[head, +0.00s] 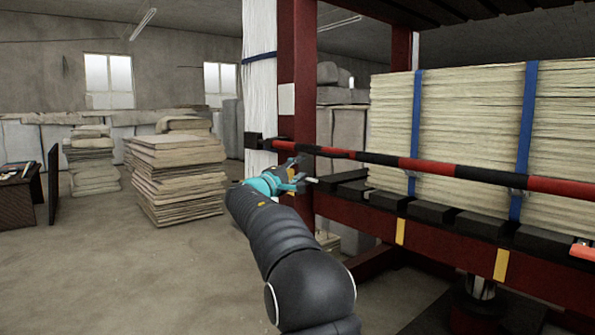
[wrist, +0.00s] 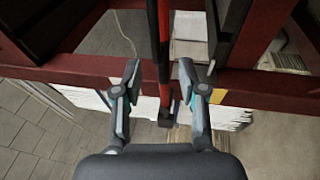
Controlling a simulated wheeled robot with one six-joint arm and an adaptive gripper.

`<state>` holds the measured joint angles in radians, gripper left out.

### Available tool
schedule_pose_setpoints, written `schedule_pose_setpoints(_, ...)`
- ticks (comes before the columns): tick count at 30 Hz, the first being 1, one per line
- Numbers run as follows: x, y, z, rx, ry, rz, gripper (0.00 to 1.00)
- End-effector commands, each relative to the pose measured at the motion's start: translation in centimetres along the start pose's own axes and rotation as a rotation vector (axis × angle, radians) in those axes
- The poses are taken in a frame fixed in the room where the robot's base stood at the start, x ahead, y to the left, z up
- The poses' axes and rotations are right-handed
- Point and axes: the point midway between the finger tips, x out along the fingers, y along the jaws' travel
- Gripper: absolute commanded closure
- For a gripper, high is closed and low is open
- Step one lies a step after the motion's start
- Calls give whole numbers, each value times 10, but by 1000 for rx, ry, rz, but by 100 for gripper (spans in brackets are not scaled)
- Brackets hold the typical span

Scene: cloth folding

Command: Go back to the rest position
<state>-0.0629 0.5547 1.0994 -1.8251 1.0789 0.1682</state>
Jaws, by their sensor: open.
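My gripper (head: 292,181) is at the end of my outstretched arm, near the left end of a red and black striped bar (head: 395,162). In the wrist view my gripper (wrist: 158,88) is open, its two fingers apart with nothing held between them. The striped bar (wrist: 163,50) runs away from the camera and passes between the fingers in the picture. I cannot tell whether a finger touches it. No cloth is between the fingers.
A dark red frame (head: 370,215) carries a tall stack of cream cloth (head: 470,120) with blue straps on the right. Stacks of folded cloth (head: 178,175) stand on the floor at left. A dark table (head: 18,200) is at the far left. The floor (head: 130,275) in front is clear.

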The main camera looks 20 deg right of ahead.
Motion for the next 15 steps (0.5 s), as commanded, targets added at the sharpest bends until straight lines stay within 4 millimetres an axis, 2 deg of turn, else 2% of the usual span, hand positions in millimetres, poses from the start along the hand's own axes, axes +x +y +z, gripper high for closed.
schedule_pose_setpoints(6, 0, -1, -1, -11, 4, -2, 59)
schedule_pose_setpoints(8, 0, -7, -2, -6, 7, -29, 59)
schedule_pose_setpoints(11, -4, -42, -3, -7, 12, -126, 59)
schedule_pose_setpoints(15, -22, -114, 2, -19, 12, -324, 59)
